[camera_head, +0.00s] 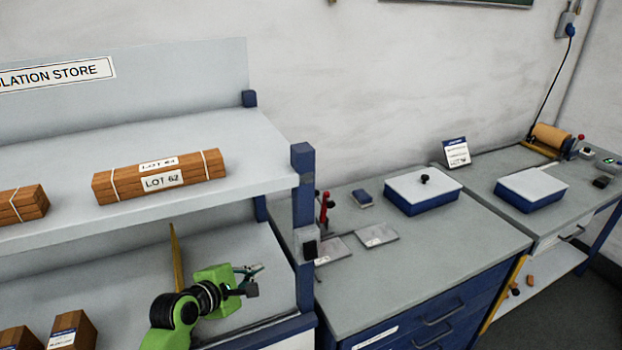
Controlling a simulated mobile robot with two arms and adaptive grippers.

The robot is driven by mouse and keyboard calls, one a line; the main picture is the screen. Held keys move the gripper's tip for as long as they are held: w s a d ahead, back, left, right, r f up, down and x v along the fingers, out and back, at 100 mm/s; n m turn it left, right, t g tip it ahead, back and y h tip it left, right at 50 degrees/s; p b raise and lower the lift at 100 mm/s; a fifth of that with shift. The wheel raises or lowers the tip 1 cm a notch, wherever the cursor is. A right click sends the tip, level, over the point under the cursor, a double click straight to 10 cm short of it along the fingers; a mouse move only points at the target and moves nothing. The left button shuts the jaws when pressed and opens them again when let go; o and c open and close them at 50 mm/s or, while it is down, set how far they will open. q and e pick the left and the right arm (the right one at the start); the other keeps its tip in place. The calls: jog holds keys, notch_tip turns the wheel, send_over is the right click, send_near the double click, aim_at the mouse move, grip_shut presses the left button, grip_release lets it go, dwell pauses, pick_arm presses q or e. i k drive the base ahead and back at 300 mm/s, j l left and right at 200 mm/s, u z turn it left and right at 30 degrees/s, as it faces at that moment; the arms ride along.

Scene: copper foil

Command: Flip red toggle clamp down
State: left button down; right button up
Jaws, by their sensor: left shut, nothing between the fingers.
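The toggle clamp's red handle (324,206) stands upright at the left back of the middle grey bench, close behind the shelf post. Its base is small and partly hidden, so its details are hard to tell. My left gripper (254,279) is on a green arm at the lower shelf, left of the shelf post. It is shut and empty, and it is clearly apart from the clamp. My right gripper is not in view.
The blue shelf post (303,195) stands between my left gripper and the clamp. Flat grey plates (376,236) lie on the bench beside the clamp, with a blue lidded box (424,200) farther right. Wrapped brown blocks (160,177) sit on the upper shelf. The bench front is clear.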

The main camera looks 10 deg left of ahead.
aim_at(325, 203)
jog(key=i, duration=1)
